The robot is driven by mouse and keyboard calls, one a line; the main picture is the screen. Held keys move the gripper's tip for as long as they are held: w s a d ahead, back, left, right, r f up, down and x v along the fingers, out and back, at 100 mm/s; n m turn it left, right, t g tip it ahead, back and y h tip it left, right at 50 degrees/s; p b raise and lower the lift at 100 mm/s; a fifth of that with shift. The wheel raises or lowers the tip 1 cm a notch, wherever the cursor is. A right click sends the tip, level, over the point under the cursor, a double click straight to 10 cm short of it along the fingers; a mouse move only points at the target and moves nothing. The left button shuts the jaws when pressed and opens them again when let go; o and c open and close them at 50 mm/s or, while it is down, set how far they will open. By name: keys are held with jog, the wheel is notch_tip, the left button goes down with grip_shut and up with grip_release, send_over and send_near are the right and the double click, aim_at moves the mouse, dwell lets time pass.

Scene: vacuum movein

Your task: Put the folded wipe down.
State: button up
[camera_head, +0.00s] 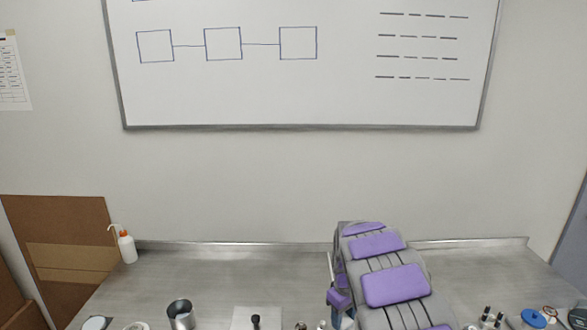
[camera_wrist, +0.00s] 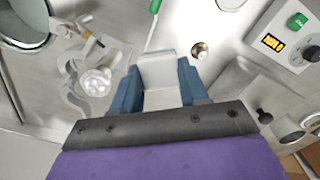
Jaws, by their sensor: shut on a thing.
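The folded wipe (camera_wrist: 160,70) is a small white folded pad in the wrist view. My gripper (camera_wrist: 160,88) is shut on it, with one blue finger on either side. I cannot tell from this view whether the wipe touches the surface below. In the head view my arm reaches down over the bench at the lower right, and it hides the wipe and most of the gripper.
The grey bench (camera_head: 230,270) is bare toward the wall. A metal cup (camera_head: 181,316) and a wash bottle (camera_head: 126,248) stand left. In the wrist view, a white clamp-like part (camera_wrist: 75,95), a brass fitting (camera_wrist: 200,50) and a device with an orange display (camera_wrist: 273,43) lie around.

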jog(key=s+r+m, duration=0.1)
jog(key=s+m, duration=0.5)
jog(key=shift+s+m, duration=0.35)
jog(key=shift+m, duration=0.05)
jog(key=shift+r, duration=0.1)
jog(key=shift+d, duration=0.15)
